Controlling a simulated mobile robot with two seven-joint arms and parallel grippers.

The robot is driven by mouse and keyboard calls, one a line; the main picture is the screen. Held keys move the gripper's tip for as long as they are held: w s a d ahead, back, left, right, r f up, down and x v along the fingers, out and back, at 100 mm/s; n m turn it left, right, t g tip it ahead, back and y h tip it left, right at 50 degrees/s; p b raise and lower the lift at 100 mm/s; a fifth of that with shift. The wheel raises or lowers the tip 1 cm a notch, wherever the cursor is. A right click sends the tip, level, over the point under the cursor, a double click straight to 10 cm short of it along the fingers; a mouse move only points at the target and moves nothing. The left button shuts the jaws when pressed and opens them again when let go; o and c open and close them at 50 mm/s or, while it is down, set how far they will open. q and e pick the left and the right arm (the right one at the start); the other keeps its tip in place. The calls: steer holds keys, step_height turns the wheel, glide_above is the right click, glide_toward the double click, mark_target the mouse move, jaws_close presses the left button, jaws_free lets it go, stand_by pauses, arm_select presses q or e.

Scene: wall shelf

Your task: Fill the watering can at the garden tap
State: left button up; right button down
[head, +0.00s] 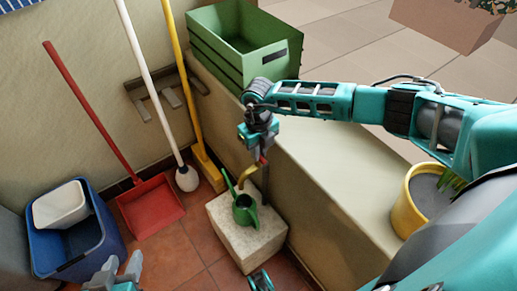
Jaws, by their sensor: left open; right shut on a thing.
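The green watering can (245,216) stands upright on a pale stone block (247,246), its long spout pointing up and left. The brass tap (249,171) sticks out from the low wall just above the can's opening. Its red handle (263,158) shows at the fingers of my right gripper (262,164), which is shut on it from above; the fingers partly hide it. I cannot make out any water flowing. My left gripper (119,268) is open and empty at the bottom left, low and away from the can.
A green crate (272,66) and a yellow pot (407,207) stand on the low wall (330,150). A blue bin (75,250) holds a white container.

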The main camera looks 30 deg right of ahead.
steer(key=shift+n, duration=1.3)
steer(key=c, duration=1.1)
jaws_free()
steer(key=shift+r+p, duration=1.45)
steer(key=shift+r, duration=5.05)
